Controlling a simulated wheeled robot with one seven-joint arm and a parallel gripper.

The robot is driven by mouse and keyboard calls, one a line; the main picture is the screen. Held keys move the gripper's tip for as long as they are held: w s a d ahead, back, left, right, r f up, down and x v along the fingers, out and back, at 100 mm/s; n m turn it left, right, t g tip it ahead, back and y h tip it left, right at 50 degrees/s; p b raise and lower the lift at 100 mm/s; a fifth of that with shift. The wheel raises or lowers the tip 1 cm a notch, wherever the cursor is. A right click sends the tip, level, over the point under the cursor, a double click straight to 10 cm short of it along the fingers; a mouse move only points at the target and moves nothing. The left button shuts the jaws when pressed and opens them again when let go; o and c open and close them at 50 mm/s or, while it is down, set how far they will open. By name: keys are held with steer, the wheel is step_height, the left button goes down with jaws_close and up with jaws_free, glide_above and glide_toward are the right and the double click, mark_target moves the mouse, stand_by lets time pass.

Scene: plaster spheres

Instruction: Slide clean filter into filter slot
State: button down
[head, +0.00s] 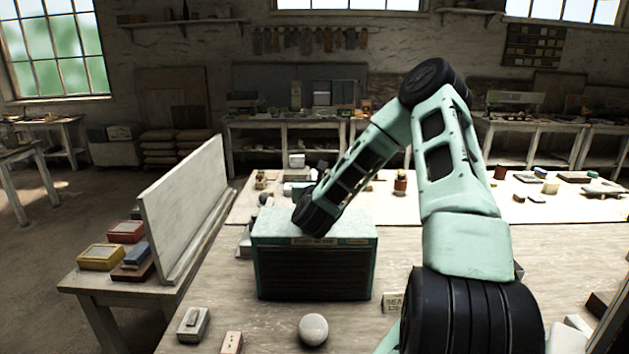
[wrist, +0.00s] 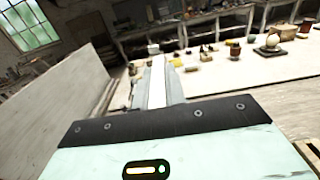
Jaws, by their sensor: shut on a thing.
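A mint-green box unit (head: 314,265) with a dark louvred front stands on the workbench in the head view. A small label plate sits at its top edge. I cannot make out a filter slot in either view. My arm reaches over the unit, and its dark wrist hides part of the unit's top and back. In the wrist view, my gripper (wrist: 160,80) is shut on a narrow pale thing (wrist: 157,88), seemingly the clean filter seen edge-on. My gripper's fingers are mostly hidden in the head view. I cannot tell whether the held thing touches the unit.
A white upright panel (head: 187,208) stands left of the unit. Red, yellow and blue boxes (head: 101,257) lie beyond it. A plaster sphere (head: 313,329) and a small grey block (head: 193,325) lie in front. A small sign (head: 393,302) stands right of the unit.

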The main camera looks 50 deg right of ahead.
steer(key=shift+f+b, duration=1.95)
steer(key=shift+f, duration=0.2)
steer(key=c, duration=1.4)
jaws_free()
steer(key=shift+o, duration=0.2)
steer(key=shift+r, duration=0.2)
steer(key=shift+r+p, duration=1.4)
steer(key=shift+r, duration=0.5)
